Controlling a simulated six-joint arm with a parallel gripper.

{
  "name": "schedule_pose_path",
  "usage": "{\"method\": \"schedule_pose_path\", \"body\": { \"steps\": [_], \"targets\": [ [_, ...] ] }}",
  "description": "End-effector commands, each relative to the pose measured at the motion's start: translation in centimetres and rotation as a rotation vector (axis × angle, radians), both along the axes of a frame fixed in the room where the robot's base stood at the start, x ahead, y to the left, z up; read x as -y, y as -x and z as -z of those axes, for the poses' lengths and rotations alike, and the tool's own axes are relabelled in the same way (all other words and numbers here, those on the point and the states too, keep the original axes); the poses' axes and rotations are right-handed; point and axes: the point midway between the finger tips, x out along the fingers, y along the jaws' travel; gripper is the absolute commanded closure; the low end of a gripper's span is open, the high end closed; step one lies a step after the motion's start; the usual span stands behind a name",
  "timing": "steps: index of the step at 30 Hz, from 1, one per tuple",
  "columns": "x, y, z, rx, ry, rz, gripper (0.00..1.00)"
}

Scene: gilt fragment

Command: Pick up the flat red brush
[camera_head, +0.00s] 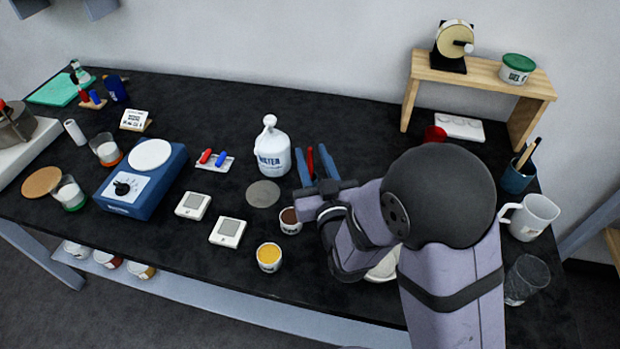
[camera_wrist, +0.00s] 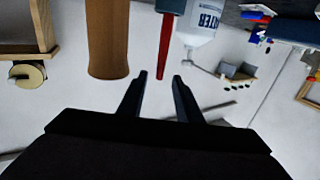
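A narrow red piece, which looks like the handle of the flat red brush (camera_wrist: 165,50), shows in the wrist view. Its tapered end lies in line with the gap between my fingertips, with space on both sides. Its other end meets a blue-grey part at the picture's top edge. In the head view, the red brush (camera_head: 310,161) shows as a short strip between the fingers. My gripper (camera_head: 317,165) is open, with nothing clamped; it also shows in the wrist view (camera_wrist: 159,76). My arm hides whatever is below and behind it. How far the brush reaches between the fingers is unclear.
A white water bottle (camera_head: 272,152) stands just left of my gripper. A thick brown cylinder (camera_wrist: 107,40) is close beside the brush in the wrist view. Small cups (camera_head: 269,257) and scales (camera_head: 228,231) are nearer. A wooden shelf (camera_head: 470,78) stands at the right.

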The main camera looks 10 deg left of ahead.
Motion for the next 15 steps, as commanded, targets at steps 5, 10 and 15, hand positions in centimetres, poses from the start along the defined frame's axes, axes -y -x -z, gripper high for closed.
{"method": "schedule_pose_path", "body": {
  "steps": [5, 10, 15],
  "targets": [
    [0.3, 0.3, 1.1, -0.015, -0.02, 0.011, 0.68],
    [0.0, -0.3, 0.9, -0.015, -0.022, 0.012, 0.68],
    [-0.4, -1.2, 1.0, -0.016, -0.02, 0.012, 0.68]
  ]
}}
